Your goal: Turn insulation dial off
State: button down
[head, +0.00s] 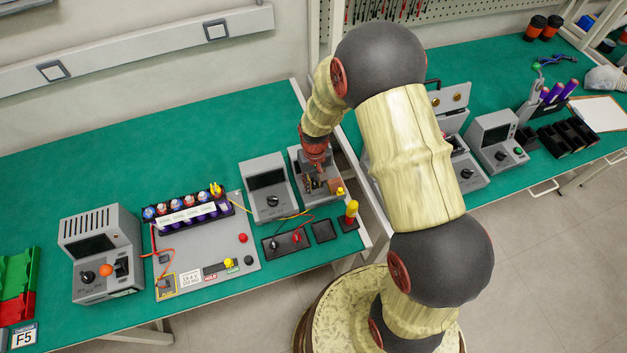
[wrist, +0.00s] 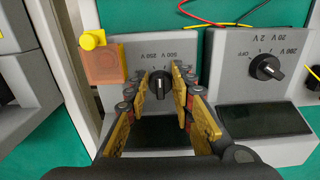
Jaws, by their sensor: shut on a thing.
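The insulation dial (wrist: 159,86) is a black knob on the sloped face of a grey meter (wrist: 205,140), with "500 V" and "250 V" printed beside it. My gripper (wrist: 162,80) has its gold-padded fingers on both sides of the knob and is shut on it. The fingers hide parts of the scale, and I cannot tell which mark the knob points to. In the head view my gripper (head: 320,178) is down at the insulation meter (head: 299,162), and the dial is hidden there.
A similar grey meter (head: 266,186) stands close beside it; its dial (wrist: 266,68) is marked OFF, 200 V, 20 V and 2 V. A yellow button (wrist: 92,40) and translucent orange cover (wrist: 104,64) sit close to my fingers. Red and yellow leads (wrist: 213,22) lie on the green bench.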

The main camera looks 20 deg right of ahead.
aim_at(316, 183)
jog(key=n, duration=0.2)
jog(key=n+p, duration=0.1)
jog(key=n, duration=0.3)
jog(key=shift+d+n, duration=0.3)
jog(key=n, duration=0.3)
jog(key=n+p, duration=0.1)
jog(key=n, duration=0.1)
jog(key=shift+w+d, duration=0.15)
jog(key=shift+w, duration=0.1)
jog(key=shift+n, duration=0.4)
jog(key=c, duration=1.7)
grip_release()
jog(key=shift+o, duration=0.2)
notch_tip(316, 183, up, 12)
